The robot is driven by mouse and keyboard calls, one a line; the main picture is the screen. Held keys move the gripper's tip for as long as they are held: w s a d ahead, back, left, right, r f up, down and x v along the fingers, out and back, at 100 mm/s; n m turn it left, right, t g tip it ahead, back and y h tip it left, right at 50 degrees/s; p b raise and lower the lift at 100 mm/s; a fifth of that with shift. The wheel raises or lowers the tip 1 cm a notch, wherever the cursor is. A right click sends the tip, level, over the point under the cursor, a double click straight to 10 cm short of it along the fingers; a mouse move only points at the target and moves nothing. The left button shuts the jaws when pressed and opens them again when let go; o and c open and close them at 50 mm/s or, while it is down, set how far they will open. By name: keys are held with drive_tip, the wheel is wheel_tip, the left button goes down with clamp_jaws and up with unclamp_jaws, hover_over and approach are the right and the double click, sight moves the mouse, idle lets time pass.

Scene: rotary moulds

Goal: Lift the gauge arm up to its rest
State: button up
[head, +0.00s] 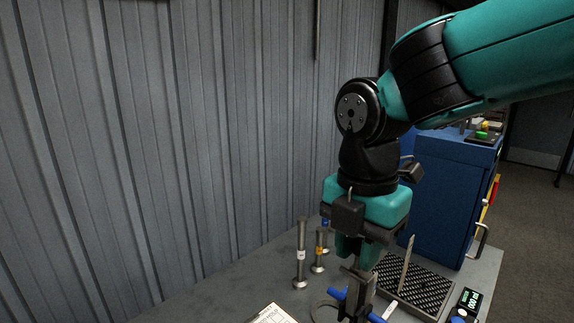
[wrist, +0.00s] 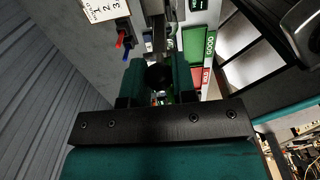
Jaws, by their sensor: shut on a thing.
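My gripper (head: 357,260) points down over the bench in the head view. In the wrist view its two teal jaws (wrist: 158,88) are closed around a dark round knob (wrist: 158,76). A grey metal piece (head: 358,285) shows just below the jaws in the head view, and a grey bar (wrist: 158,38) extends beyond the knob in the wrist view. These look like the gauge arm and its grip, but the jaws hide where they join. I cannot tell the arm's angle or pick out its rest.
Metal posts (head: 301,255) stand on the grey bench left of my gripper. A black patterned tray (head: 428,290) with an upright strip and a small display (head: 470,299) are on the right. A printed card (head: 272,315) lies in front. A green GOOD panel (wrist: 199,45) shows in the wrist view.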

idle(0.4)
drive_tip(key=shift+w+d+f, duration=0.1)
drive_tip(key=shift+w+d, duration=0.6)
drive_tip(key=o, duration=1.5)
wheel_tip(320, 180, up, 7)
drive_tip(key=p, duration=0.6)
drive_tip(key=shift+p, duration=0.35)
